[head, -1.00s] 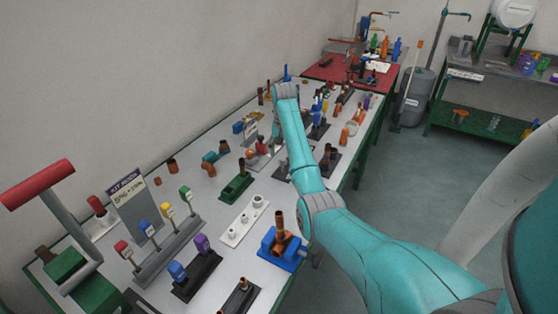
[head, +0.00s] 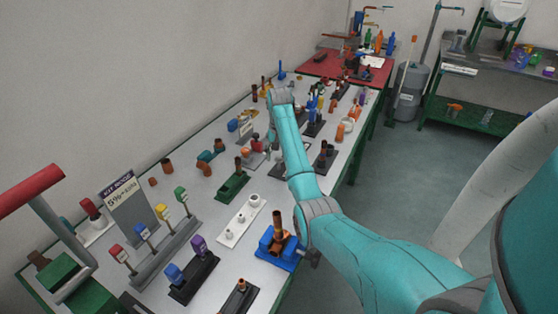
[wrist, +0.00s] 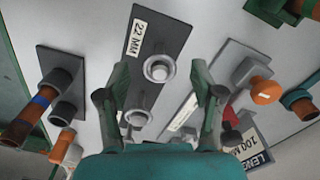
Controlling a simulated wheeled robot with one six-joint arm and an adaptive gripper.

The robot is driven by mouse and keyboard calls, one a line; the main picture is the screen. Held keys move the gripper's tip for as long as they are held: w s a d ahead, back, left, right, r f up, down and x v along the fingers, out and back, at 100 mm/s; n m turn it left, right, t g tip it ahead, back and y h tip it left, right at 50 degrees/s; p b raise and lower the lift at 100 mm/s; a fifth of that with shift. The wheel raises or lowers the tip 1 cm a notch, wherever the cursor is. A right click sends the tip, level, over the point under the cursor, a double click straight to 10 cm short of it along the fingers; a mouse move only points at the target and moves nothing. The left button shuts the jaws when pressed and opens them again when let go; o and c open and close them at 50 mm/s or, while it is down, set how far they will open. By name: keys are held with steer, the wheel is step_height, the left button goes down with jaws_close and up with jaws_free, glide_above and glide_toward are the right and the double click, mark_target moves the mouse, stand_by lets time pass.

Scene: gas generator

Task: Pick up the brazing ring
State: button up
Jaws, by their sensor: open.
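In the wrist view a dark plate labelled "22 MM" (wrist: 146,98) carries a grey, ring-topped post (wrist: 159,69) and a second grey round piece (wrist: 137,118) nearer my wrist. The brazing ring is not clearly distinguishable; the pale ring around the post top may be it, but I cannot tell. My gripper (wrist: 160,70) is open, one finger on each side of the ring-topped post, with gaps on both sides. How high the fingertips are above it is unclear. In the head view my arm hides most of this plate.
A dark block with copper and black fittings (wrist: 62,85) lies left of my gripper. A grey stand with an orange-capped fitting (wrist: 263,90) is at right. In the head view, a white plate with small posts (head: 240,222) and a blue fixture (head: 279,247) stand nearer on the crowded bench.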

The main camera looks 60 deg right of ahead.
steer(key=shift+f, duration=0.1)
steer(key=c, duration=0.8)
